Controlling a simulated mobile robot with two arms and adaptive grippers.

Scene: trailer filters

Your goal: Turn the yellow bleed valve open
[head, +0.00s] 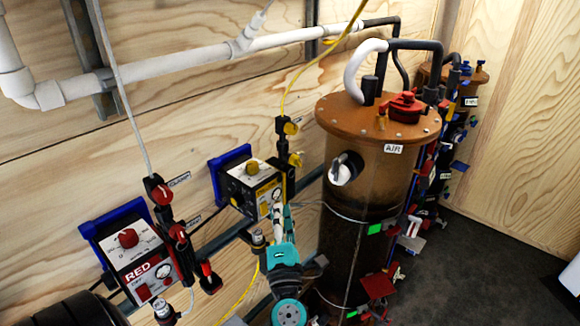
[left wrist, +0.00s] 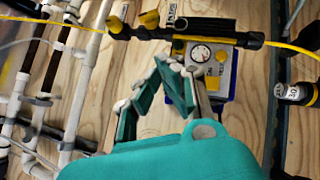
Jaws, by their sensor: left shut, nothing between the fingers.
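Yellow valve handles (head: 291,128) sit on a black upright fitting beside the yellow-and-black regulator box (head: 240,198); a second yellow handle (head: 295,160) is lower on it. I cannot tell which is the bleed valve. In the left wrist view, yellow handles (left wrist: 149,20) show on the black fitting at the top, next to the regulator box (left wrist: 222,68) with its gauge. My teal left gripper (head: 277,211) is in front of the regulator box, below the handles. Its fingers (left wrist: 165,62) are shut and empty, apart from the handles. My right gripper is not in view.
A red-marked regulator box (head: 140,262) with a red knob is at the left. A brown cylindrical tank (head: 365,190) with a red valve (head: 403,105) on its lid stands close to the right. A white pipe (head: 180,60) crosses the wall. A yellow tube (head: 300,80) rises from the fitting.

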